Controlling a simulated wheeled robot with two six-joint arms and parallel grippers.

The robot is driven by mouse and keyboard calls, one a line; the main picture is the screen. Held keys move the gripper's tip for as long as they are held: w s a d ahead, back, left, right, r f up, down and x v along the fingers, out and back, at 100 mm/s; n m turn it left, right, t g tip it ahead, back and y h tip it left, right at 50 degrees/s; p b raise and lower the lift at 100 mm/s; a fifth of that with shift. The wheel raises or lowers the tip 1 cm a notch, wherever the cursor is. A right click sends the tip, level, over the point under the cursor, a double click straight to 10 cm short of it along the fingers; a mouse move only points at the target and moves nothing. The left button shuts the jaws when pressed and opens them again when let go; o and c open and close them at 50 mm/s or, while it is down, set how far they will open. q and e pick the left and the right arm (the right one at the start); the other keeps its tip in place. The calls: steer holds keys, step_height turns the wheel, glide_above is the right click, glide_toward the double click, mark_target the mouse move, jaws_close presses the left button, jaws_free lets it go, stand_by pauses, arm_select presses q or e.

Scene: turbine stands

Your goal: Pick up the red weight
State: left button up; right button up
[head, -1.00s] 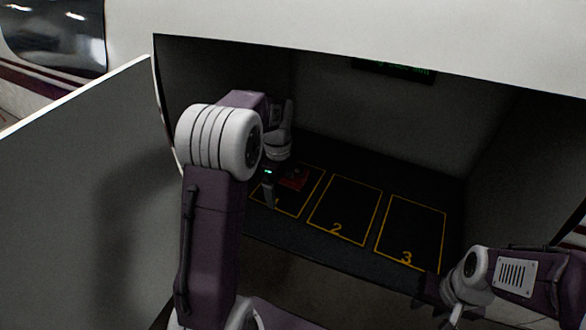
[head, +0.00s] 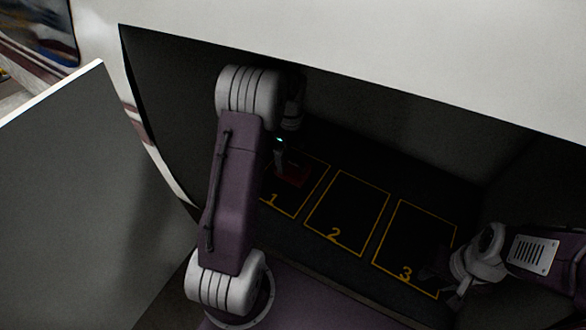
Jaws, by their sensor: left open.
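The red weight (head: 295,176) lies in the dark cargo bay, inside the yellow outline marked 1. It is dim and partly hidden by my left gripper. My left gripper (head: 281,165) is at the weight, its fingers pointing down over the weight's left part; it is open. Whether its fingers touch the weight is too dark to tell. My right gripper (head: 442,280) is at the lower right, near the outline marked 3. It is dark, and its fingers cannot be made out clearly.
Outlines marked 2 (head: 335,234) and 3 (head: 405,272) on the bay floor look empty. A grey door panel (head: 80,200) stands open at the left. The white hull (head: 350,40) overhangs the opening at the top.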

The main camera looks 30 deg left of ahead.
mark_target(292, 166)
arm_select(q)
step_height(292, 166, down, 4)
steer(key=shift+s+d+p, duration=0.15)
steer(key=shift+p, duration=0.25)
steer(key=shift+f, duration=0.4)
steer(key=c, duration=2.1)
steer(key=shift+w+r, duration=0.2)
steer(key=shift+r, duration=0.4)
steer(key=r, duration=0.2)
steer(key=d+r+b, duration=0.1)
steer(key=shift+s+d+r, duration=0.1)
steer(key=shift+d+r, duration=0.05)
steer(key=shift+r, duration=0.2)
steer(key=d+r, duration=0.2)
steer(key=d, duration=0.1)
steer(key=s+d+r, duration=0.1)
steer(key=d+r, duration=0.1)
steer(key=d, duration=0.2)
steer(key=d+r+b, duration=0.1)
steer(key=d+r, duration=0.1)
steer(key=d, duration=0.1)
steer(key=shift+s+d+r, duration=0.15)
